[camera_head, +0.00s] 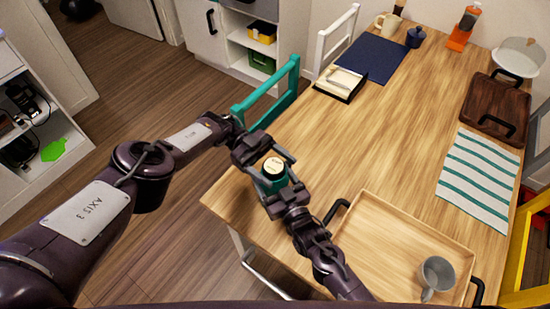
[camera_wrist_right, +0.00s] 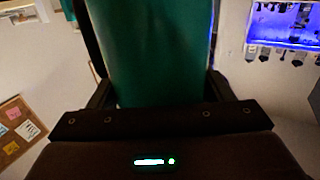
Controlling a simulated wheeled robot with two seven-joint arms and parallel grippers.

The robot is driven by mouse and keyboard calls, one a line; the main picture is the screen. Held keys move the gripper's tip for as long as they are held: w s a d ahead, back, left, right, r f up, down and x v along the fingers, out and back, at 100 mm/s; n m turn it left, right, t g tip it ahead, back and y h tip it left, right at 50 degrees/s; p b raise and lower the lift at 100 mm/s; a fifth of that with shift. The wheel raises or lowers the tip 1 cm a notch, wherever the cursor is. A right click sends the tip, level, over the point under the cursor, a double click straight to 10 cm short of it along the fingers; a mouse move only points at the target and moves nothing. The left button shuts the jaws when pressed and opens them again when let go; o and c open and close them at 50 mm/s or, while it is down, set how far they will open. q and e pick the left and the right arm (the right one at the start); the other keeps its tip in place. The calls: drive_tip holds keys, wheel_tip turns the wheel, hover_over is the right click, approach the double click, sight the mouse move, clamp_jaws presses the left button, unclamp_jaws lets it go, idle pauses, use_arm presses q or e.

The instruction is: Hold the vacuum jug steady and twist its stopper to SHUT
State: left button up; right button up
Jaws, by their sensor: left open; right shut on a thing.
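The vacuum jug (camera_head: 272,185) is teal and stands between my two grippers near the table's left edge. Its stopper (camera_head: 274,166) has a round cream top with small dark marks too small to read. My right gripper (camera_head: 276,192) is shut on the jug's body; in the right wrist view the teal jug body (camera_wrist_right: 150,50) fills the space between the fingers. My left gripper (camera_head: 270,162) is open, with its fingers beside the stopper. I cannot tell whether they touch it. The jug's base is hidden by the grippers.
A wooden tray (camera_head: 375,205) with a grey mug (camera_head: 436,276) lies right of my right arm. A teal chair (camera_head: 268,95) stands at the left edge. A striped towel (camera_head: 480,180), dark board (camera_head: 497,108) and navy mat (camera_head: 372,58) lie farther off. The table's middle is clear.

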sight(275, 166)
use_arm(q)
wheel_tip(275, 166, up, 10)
drive_tip(key=shift+f, duration=0.1)
idle(0.5)
